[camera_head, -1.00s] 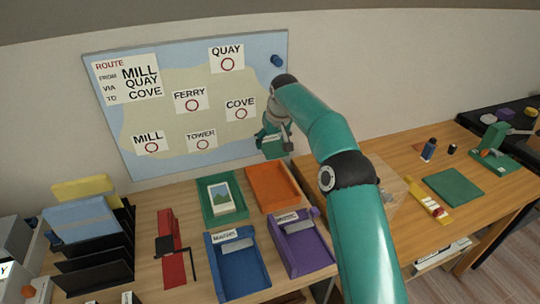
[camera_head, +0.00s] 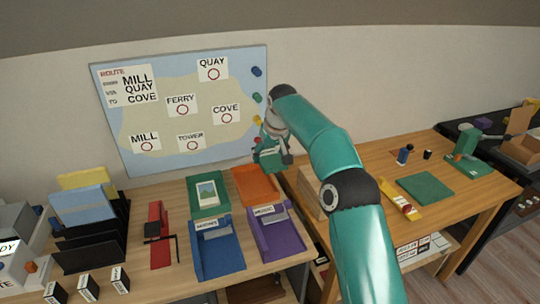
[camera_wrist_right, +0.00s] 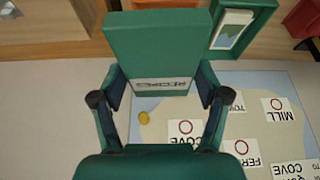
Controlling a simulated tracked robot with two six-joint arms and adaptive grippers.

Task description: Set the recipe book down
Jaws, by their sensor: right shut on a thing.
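My right gripper (camera_head: 272,150) is shut on the green recipe book (camera_head: 270,161). It holds the book in front of the wall, by the lower right edge of the map board, above the back of the left desk. In the right wrist view the book (camera_wrist_right: 155,35) sits between the two fingers of the gripper (camera_wrist_right: 162,92), with its white "RECIPES" label facing the camera. In the head view the hand and arm partly hide the book. My left gripper is not in view.
An orange tray (camera_head: 254,184), a green tray (camera_head: 193,199) with a picture card, and blue (camera_head: 220,258) and purple (camera_head: 282,238) trays fill the left desk's middle. A black file rack (camera_head: 85,258) stands left. A wooden box (camera_head: 311,190) stands right; a green mat (camera_head: 425,188) lies beyond.

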